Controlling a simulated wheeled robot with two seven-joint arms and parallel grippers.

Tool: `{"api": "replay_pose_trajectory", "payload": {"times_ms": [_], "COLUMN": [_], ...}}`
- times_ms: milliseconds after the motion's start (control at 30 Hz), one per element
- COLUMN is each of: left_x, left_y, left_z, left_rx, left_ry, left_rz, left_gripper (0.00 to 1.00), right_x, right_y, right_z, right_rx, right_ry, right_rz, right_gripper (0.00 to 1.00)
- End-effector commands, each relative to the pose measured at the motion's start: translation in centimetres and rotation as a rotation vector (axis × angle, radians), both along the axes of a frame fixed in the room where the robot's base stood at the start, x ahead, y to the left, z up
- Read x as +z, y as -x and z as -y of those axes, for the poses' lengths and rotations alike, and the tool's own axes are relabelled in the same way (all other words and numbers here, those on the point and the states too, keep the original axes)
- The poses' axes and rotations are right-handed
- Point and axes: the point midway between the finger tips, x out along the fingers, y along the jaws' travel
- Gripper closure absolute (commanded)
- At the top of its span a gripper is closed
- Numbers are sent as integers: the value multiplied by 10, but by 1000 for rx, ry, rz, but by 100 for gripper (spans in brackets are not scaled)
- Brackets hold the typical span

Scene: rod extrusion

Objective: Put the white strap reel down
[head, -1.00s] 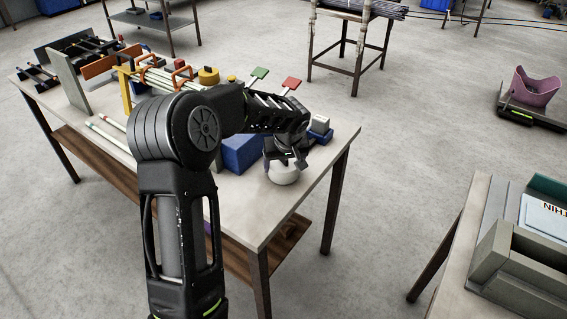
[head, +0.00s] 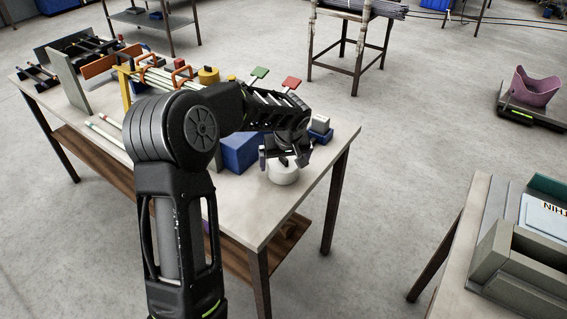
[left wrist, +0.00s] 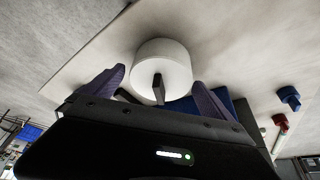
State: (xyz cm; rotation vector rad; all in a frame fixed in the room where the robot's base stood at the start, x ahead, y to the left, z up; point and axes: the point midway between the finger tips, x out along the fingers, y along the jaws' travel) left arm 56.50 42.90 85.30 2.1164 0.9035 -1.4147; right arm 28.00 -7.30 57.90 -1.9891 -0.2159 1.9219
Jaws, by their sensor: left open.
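The white strap reel (head: 284,175) sits on the table near its right corner. It also shows in the left wrist view (left wrist: 163,59), with a dark upright piece at its middle. My left gripper (head: 284,161) is just above the reel, with its fingers spread wide apart. In the left wrist view the two purple-grey fingertips stand either side of the reel, clear of it. My right gripper is not in view.
A blue block (head: 240,152) stands left of the reel, and a small blue holder (head: 320,133) stands behind it. Green (head: 260,73) and red (head: 291,83) paddles rise at the back. The table (head: 262,220) is clear in front of the reel.

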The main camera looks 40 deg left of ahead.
Motion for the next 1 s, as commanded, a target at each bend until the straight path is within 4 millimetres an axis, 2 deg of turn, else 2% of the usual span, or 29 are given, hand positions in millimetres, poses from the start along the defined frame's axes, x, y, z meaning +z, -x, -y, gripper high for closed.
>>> {"api": "replay_pose_trajectory", "payload": {"times_ms": [400,500,700,1000], "left_x": [76,90,101,101], "left_y": [22,26,29,30], "left_z": [23,27,30,30], "left_rx": [-1,0,0,0], "left_ry": [-1,-1,0,0], "left_rz": [3,2,0,0], "left_gripper": [3,3,3,3], "right_x": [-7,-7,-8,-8], "right_y": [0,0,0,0], "right_z": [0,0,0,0], "right_rx": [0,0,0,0], "right_ry": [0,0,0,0], "right_rz": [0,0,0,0], "right_gripper": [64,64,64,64]}}
